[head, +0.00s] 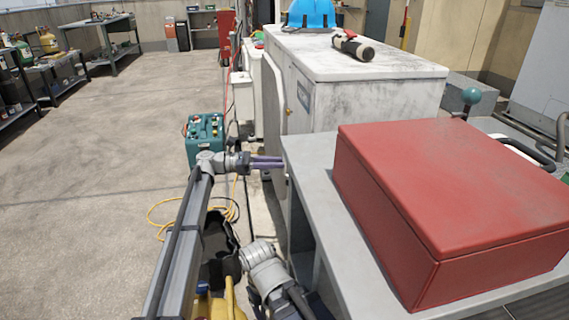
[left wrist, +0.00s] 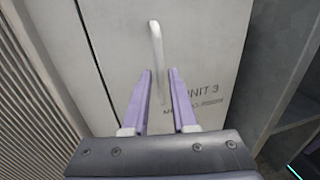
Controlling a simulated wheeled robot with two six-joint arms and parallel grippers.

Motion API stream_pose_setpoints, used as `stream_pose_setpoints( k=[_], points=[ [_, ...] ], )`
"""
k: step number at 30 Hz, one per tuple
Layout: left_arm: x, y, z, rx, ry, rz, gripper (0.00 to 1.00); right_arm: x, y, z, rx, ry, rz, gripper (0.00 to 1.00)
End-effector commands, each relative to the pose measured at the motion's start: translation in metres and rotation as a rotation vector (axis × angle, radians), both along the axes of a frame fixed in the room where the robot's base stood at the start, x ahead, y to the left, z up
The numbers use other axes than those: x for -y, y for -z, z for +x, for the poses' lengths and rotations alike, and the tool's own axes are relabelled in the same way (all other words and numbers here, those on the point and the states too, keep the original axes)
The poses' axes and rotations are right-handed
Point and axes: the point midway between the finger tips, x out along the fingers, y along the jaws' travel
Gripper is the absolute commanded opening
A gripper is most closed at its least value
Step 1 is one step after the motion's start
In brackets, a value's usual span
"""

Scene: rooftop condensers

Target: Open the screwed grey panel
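The grey panel (left wrist: 200,45) fills most of the left wrist view, with "UNIT 3" printed on its right part. A pale upright bar handle (left wrist: 157,45) stands out from it. My left gripper (left wrist: 160,72) is open, with its two purple fingers apart and pointing at the panel. The handle's lower end lies between the fingertips in the picture; I cannot tell whether they touch it. In the head view my left gripper (head: 284,162) reaches right to the side of the grey unit, whose panel face is hidden there. No screws can be made out. My right gripper is not in view.
A red metal box (head: 455,200) sits on the grey top (head: 310,155) at the right. Behind stands a weathered white condenser (head: 370,100) carrying a blue hard hat (head: 312,14) and a flashlight (head: 353,46). A teal case (head: 205,132) is on the floor. Open floor (head: 100,180) lies left.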

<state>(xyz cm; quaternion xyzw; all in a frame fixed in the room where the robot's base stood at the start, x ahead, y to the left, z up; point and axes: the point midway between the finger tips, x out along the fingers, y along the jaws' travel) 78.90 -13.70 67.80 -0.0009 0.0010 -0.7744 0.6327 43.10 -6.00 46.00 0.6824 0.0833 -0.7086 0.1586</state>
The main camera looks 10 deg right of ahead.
Motion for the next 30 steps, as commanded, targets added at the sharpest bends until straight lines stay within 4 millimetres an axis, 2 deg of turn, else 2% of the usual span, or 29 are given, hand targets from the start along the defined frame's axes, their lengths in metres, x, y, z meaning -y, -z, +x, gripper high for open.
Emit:
stream_pose_setpoints(
  k=[3,6,14,21,30],
  points=[
    [0.018,0.0,-0.004,0.0,0.002,0.0,0.26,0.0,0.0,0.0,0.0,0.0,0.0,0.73],
    [0.026,0.0,-0.005,0.0,-0.001,0.0,0.26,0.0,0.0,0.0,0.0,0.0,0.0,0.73],
    [0.029,0.0,-0.006,0.0,-0.001,0.0,0.26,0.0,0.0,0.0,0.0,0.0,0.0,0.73],
    [0.029,0.0,-0.006,0.0,-0.001,0.0,0.0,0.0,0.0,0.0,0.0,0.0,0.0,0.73],
    [0.029,0.0,-0.006,0.0,-0.001,0.0,0.0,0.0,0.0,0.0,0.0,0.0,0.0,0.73]
  ],
)
